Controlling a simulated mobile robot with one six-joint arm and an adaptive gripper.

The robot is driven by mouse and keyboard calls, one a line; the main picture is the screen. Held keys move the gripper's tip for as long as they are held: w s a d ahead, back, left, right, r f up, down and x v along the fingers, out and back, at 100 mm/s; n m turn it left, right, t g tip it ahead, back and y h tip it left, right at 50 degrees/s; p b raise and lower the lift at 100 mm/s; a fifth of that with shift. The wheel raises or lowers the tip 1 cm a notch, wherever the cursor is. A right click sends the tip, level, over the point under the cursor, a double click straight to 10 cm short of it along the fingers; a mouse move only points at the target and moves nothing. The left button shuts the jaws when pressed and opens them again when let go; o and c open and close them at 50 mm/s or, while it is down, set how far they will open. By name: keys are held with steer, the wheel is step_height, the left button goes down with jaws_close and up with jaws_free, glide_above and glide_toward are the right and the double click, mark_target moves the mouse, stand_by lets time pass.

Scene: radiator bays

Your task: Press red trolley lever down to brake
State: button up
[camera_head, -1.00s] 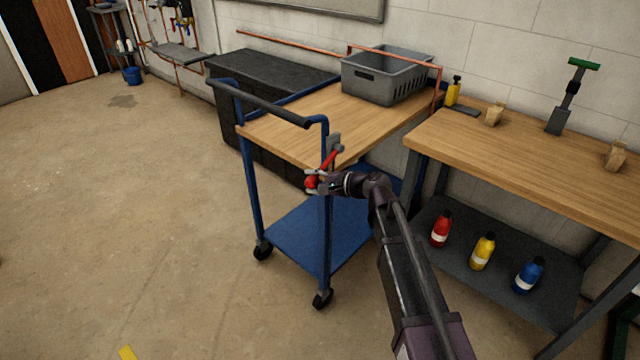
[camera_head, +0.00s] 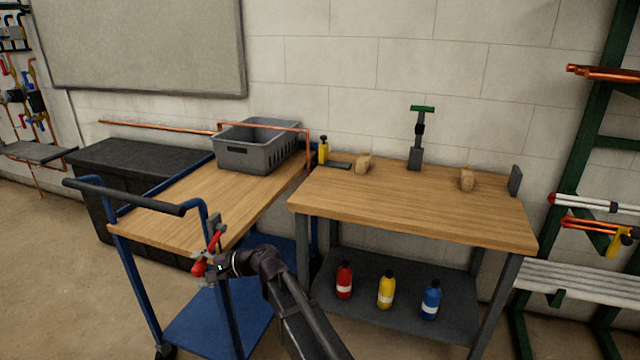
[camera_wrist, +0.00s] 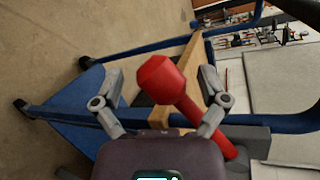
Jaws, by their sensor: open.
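The red trolley lever (camera_head: 213,239) is on the near right corner post of the blue trolley (camera_head: 229,307), by a small grey bracket. It is tilted, with its knob end lower and toward me. My gripper (camera_head: 207,272) is at the knob. In the wrist view the red lever (camera_wrist: 190,105) runs diagonally between the two spread fingers of my open gripper (camera_wrist: 163,85), knob toward the fingertips. The fingers are not closed on it. Whether either finger touches it, I cannot tell.
The trolley's wooden top (camera_head: 190,206) carries a grey crate (camera_head: 248,158). A workbench (camera_head: 410,205) stands to the right, with red, yellow and blue bottles on its lower shelf (camera_head: 400,318). A black chest (camera_head: 118,165) is behind the trolley. Open floor lies at the left.

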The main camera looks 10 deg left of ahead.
steer(key=shift+d, duration=0.1)
steer(key=shift+d+r, duration=0.1)
steer(key=shift+d, duration=0.15)
steer(key=w+d+f+n+t+h, duration=0.1)
steer(key=w+d+f+h, duration=0.15)
steer(key=d, duration=0.85)
steer(key=w+d+f+n+t+h, duration=0.15)
steer(key=d+f, duration=0.25)
steer(key=d, duration=0.6)
steer(key=w+d+f+t+h, duration=0.1)
steer(key=w+d+f+h, duration=0.15)
steer(key=d, duration=0.85)
steer(key=s+d+f+g+h, duration=0.1)
steer(key=s+d+h, duration=0.2)
steer(key=d, duration=0.7)
steer(key=s+d+f+h, duration=0.1)
steer(key=s+d+h, duration=0.1)
steer(key=d, duration=0.8)
steer(key=s+d+f+g+h, duration=0.1)
steer(key=s+d+f+h, duration=0.15)
steer(key=d, duration=0.85)
step_height(320, 180, up, 21)
steer(key=p, duration=2)
steer(key=shift+s+a+f+h+p, duration=0.15)
steer(key=shift+a+h+p, duration=0.15)
steer(key=shift+p, duration=0.05)
steer(key=shift+t, duration=0.25)
steer(key=shift+c, duration=0.2)
